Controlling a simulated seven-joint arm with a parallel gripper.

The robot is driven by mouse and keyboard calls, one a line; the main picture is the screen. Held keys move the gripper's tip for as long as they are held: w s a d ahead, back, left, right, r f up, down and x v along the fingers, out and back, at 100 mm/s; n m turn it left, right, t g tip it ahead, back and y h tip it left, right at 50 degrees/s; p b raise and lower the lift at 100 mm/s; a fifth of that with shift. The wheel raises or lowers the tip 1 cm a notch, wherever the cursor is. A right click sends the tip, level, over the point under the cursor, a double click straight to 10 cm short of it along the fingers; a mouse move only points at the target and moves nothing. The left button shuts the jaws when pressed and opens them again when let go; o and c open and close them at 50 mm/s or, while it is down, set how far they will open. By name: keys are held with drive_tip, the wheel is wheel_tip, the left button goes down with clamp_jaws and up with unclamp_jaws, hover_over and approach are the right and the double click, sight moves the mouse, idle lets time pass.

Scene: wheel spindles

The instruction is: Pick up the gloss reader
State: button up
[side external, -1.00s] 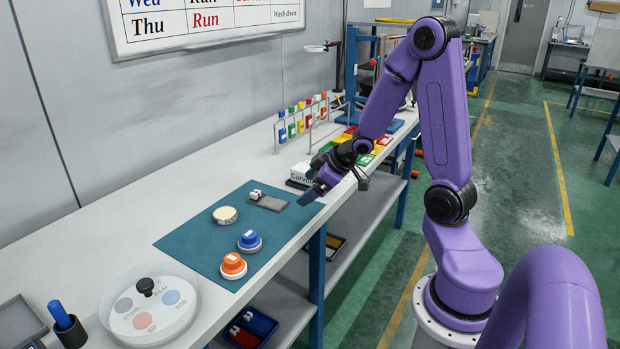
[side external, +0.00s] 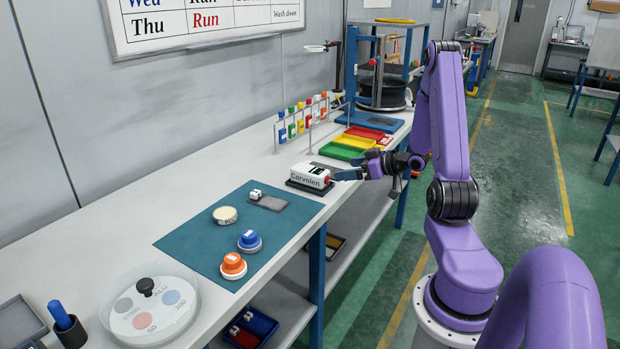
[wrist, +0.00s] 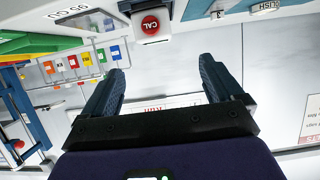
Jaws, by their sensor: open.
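The gloss reader appears to be the white block-like instrument (side external: 310,176) marked "Carvolen", sitting on a dark base at the bench's front edge, right of the teal mat. In the wrist view its end with a round red CAL button (wrist: 151,25) shows at the top, between and beyond my fingertips. My gripper (side external: 340,174) is level, just right of the instrument, pointing at it. It also shows in the wrist view (wrist: 158,70), with its dark blue fingers apart and nothing between them. In the side view I cannot tell whether a fingertip touches the instrument.
The teal mat (side external: 200,245) holds a blue-topped puck (side external: 250,240), an orange-topped puck (side external: 233,266), a cream disc (side external: 225,215) and a grey plate (side external: 268,203). Coloured trays (side external: 350,144) and a rack of tags (side external: 300,120) stand behind. A clear round dish (side external: 190,318) stands front left.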

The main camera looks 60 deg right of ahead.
sight(318, 171)
drive_tip(key=x, duration=0.8)
drive_tip(key=shift+w+f, duration=0.2)
drive_tip(key=shift+w, duration=0.1)
drive_tip(key=shift+d+x, duration=0.2)
drive_tip(key=shift+x, duration=1.25)
drive_tip(key=shift+d+x, duration=0.2)
drive_tip(key=shift+x, duration=1.25)
drive_tip(key=c, duration=1.3)
drive_tip(key=shift+r, duration=0.1)
